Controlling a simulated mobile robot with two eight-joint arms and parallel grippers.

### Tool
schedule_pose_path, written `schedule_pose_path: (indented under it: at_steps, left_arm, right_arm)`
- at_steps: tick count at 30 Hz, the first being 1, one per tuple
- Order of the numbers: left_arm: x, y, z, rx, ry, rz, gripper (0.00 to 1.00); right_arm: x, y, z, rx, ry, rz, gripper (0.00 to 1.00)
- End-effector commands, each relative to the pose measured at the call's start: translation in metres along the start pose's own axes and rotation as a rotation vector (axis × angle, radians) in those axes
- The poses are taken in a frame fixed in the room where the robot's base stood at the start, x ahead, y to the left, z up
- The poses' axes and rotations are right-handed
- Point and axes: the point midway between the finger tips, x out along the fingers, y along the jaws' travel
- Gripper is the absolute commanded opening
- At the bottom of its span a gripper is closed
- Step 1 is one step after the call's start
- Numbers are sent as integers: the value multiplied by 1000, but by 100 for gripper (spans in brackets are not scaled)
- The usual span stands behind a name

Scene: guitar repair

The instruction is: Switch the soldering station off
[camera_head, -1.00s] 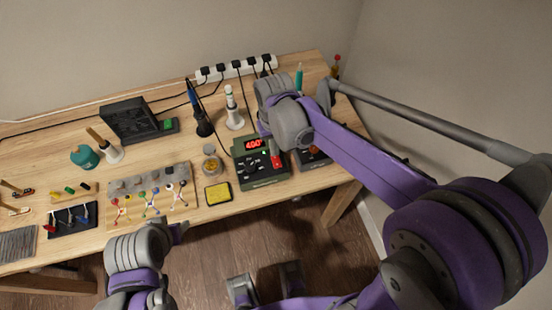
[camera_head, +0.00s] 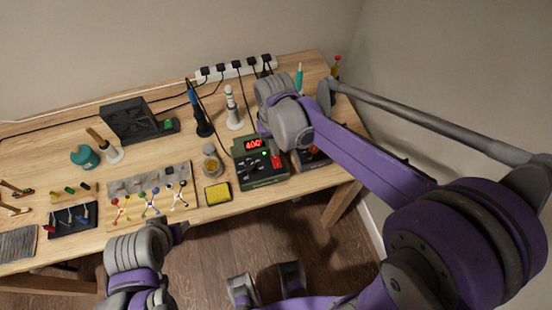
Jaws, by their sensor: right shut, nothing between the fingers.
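The soldering station (camera_head: 262,177) is a dark green box at the front right of the bench. Its red display (camera_head: 253,143) is lit and seems to read 400. A red switch (camera_head: 277,161) shows on the right of its front, with dark knobs to its left. My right gripper (camera_head: 264,131) is over the back of the station, by the display. It is shut and empty, and its wrist hides part of the station's top right. I cannot tell whether it touches the station. My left gripper (camera_head: 178,231) hangs before the bench's front edge; its fingers are unclear.
A blue soldering iron (camera_head: 197,112) in a stand and a white bottle (camera_head: 232,108) stand behind the station. A yellow sponge (camera_head: 217,193) and a small jar (camera_head: 211,163) are to its left. A power strip (camera_head: 235,68) with several plugs lies at the back.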

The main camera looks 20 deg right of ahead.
Motion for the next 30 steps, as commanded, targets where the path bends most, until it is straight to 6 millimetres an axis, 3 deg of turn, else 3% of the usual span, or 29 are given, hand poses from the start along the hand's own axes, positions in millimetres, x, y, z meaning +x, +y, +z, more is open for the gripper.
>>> schedule_pose_path:
  at_steps: [30]
  left_arm:
    - [6, 0, 4, 0, -2, 0, 50]
  right_arm:
    - [9, 0, 0, 0, 0, 0, 0]
